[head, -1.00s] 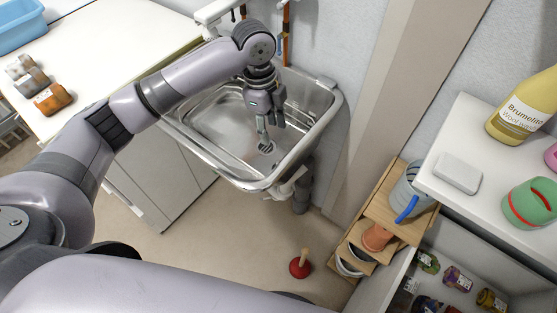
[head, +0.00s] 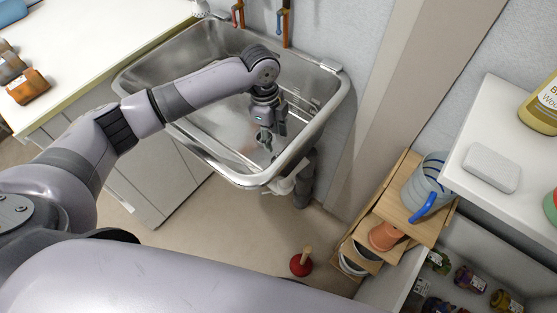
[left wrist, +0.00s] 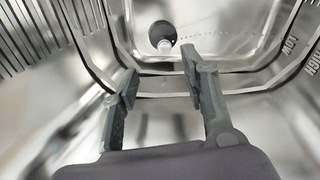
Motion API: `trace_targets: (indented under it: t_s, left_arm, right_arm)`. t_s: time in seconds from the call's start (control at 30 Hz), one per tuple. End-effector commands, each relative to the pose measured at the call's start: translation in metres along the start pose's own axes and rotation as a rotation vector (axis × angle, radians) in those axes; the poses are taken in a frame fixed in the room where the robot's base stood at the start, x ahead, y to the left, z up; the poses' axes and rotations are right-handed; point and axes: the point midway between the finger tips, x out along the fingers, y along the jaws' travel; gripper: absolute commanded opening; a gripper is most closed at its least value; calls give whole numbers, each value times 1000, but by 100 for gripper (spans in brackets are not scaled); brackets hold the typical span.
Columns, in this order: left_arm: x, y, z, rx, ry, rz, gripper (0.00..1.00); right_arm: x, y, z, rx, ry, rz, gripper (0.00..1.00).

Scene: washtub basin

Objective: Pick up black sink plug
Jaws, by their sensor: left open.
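The metal sink basin (head: 205,55) is in the upper middle of the head view. My left gripper (head: 266,142) reaches down into it, near its front right. In the left wrist view my left gripper (left wrist: 160,70) is open, with nothing between its fingers. A dark round thing, which looks like the black sink plug (left wrist: 162,33), lies beyond the fingertips with a pale shiny part at its lower edge. It is apart from the fingers. I cannot make it out clearly in the head view. My right gripper is not in view.
The basin's rim (head: 330,105) surrounds the gripper closely on the right. A white counter (head: 90,40) is at left. A red plunger (head: 301,263) stands on the floor. A wooden shelf (head: 405,205) and a white shelf with a soap bar (head: 491,167) are at right.

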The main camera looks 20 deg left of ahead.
Motion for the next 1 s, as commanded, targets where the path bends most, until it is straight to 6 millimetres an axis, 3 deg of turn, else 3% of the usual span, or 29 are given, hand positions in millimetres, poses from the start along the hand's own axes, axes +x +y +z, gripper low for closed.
trace_targets:
  t_s: [0.1, 0.37, 0.63, 1.0]
  left_arm:
    - [21, 0, 0, -1, 0, 2, 41]
    - [39, -2, 0, 0, 1, 0, 41]
    - [78, -6, 0, 0, -1, 1, 41]
    - [86, -6, 0, 0, 0, -1, 39]
  right_arm:
    - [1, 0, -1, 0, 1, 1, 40]
    - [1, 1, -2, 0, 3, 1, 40]
    - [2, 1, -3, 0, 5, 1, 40]
    - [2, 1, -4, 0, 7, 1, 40]
